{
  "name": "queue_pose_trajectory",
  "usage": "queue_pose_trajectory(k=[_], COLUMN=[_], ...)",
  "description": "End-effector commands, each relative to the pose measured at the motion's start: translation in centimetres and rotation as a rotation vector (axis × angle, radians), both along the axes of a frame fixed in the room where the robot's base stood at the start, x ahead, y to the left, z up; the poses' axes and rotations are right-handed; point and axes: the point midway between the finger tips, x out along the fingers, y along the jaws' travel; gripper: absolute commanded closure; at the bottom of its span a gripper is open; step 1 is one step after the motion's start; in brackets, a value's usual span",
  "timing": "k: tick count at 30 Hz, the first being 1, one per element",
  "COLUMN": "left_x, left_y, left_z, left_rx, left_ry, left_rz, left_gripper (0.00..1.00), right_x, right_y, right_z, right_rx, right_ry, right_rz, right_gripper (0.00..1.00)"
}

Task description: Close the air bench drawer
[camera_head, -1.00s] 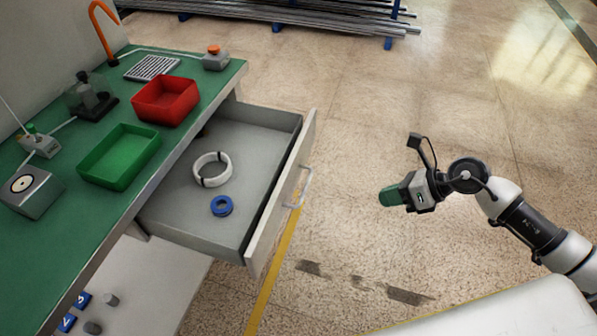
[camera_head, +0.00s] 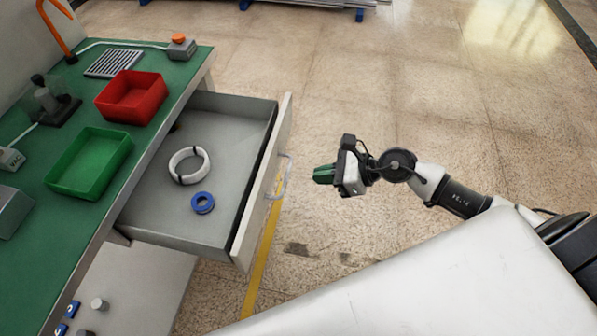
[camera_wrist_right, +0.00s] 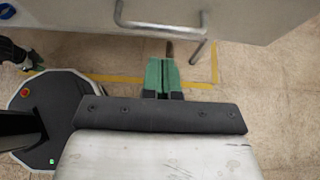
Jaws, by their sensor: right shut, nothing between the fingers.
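The air bench drawer (camera_head: 240,222) is pulled out from under the green-topped bench (camera_head: 35,225). A white ring (camera_head: 189,166) and a blue ring (camera_head: 203,203) lie inside it. The drawer's bar handle (camera_head: 283,176) is on its front, and it also shows at the top of the right wrist view (camera_wrist_right: 160,30). My right gripper (camera_head: 316,174) is shut and empty, a short way right of the handle and apart from it. Its green fingers (camera_wrist_right: 162,72) point toward the drawer front in the wrist view.
A red bin (camera_head: 131,97) and a green bin (camera_head: 89,163) stand on the bench top, with an orange-buttoned box (camera_head: 181,46) at its far end. A lower shelf (camera_head: 140,290) sits below the drawer. The floor right of the drawer is clear.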

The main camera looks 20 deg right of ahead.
Motion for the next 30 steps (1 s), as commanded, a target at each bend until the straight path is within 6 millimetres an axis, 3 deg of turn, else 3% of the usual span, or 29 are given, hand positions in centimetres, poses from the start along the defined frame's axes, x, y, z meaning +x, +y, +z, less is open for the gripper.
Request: queue_pose_trajectory(k=[9, 30], left_x=[0.0, 0.2], left_y=[0.0, 0.0], left_z=[1.0, 1.3], left_rx=[0.000, 0.001], left_ry=[0.000, -0.002], left_rz=[0.000, 0.000], left_gripper=[0.63, 0.63], right_x=[2.6, 3.6], right_y=[3.9, 5.4], right_z=[-1.4, -1.6], right_rx=[0.002, 0.000], right_ry=[0.001, 0.001], right_rz=[-0.002, 0.000], right_gripper=[1.00, 1.00])
